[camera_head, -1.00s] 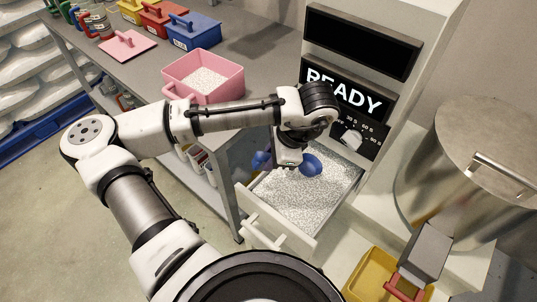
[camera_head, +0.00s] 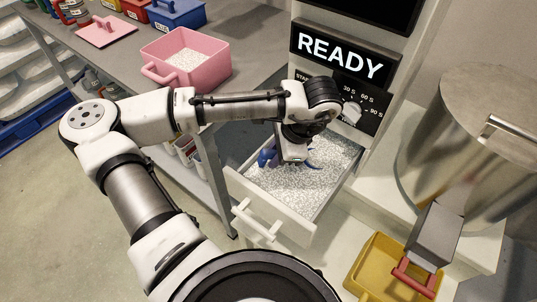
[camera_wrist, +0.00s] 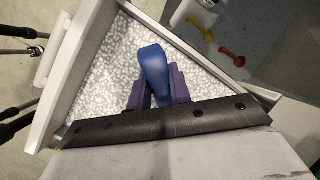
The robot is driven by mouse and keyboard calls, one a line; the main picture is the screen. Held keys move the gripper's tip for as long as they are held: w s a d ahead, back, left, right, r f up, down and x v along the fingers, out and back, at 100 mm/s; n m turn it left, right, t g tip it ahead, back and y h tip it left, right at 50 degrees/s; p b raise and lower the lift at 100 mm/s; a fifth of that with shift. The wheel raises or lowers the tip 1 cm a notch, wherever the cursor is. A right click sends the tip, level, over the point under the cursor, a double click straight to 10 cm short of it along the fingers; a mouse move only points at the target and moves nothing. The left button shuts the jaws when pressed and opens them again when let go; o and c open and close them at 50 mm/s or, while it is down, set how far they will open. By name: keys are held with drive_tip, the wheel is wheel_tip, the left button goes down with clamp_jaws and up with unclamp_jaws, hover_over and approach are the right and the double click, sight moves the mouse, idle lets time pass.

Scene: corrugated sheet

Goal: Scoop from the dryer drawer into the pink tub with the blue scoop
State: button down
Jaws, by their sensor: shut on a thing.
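The dryer drawer (camera_head: 241,184) is pulled open and full of white-grey granules; it also shows in the wrist view (camera_wrist: 65,100). My gripper (camera_head: 293,157) is inside the drawer area, low at the granules. In the wrist view, my gripper's purple fingers (camera_wrist: 158,95) are shut on the handle of the blue scoop (camera_wrist: 153,68). The pink tub (camera_head: 213,74) stands open on the grey bench with some granules inside.
The dryer's panel (camera_head: 340,65) reads READY. A steel drum (camera_head: 470,140) and a yellow tray (camera_head: 385,275) are at right. Red and yellow scoops (camera_wrist: 232,56) show below.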

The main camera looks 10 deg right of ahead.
drive_tip(key=r+p, duration=0.1)
drive_tip(key=p, duration=0.1)
drive_tip(key=r, duration=0.1)
drive_tip(key=shift+a+r+h+p, duration=0.25)
drive_tip(key=shift+r+h+p, duration=0.05)
drive_tip(key=shift+p, duration=0.1)
drive_tip(key=shift+h, duration=0.9)
drive_tip(key=shift+s+a+r+p, duration=0.1)
drive_tip(key=shift+a+r+p, duration=0.6)
drive_tip(key=shift+r, duration=0.2)
drive_tip(key=shift+s+a+r+p, duration=0.1)
drive_tip(key=shift+a+r+p, duration=0.55)
drive_tip(key=shift+r, duration=0.2)
drive_tip(key=shift+a+r+h+p, duration=0.7)
drive_tip(key=shift+a+r+p, duration=0.45)
drive_tip(key=shift+r, duration=0.35)
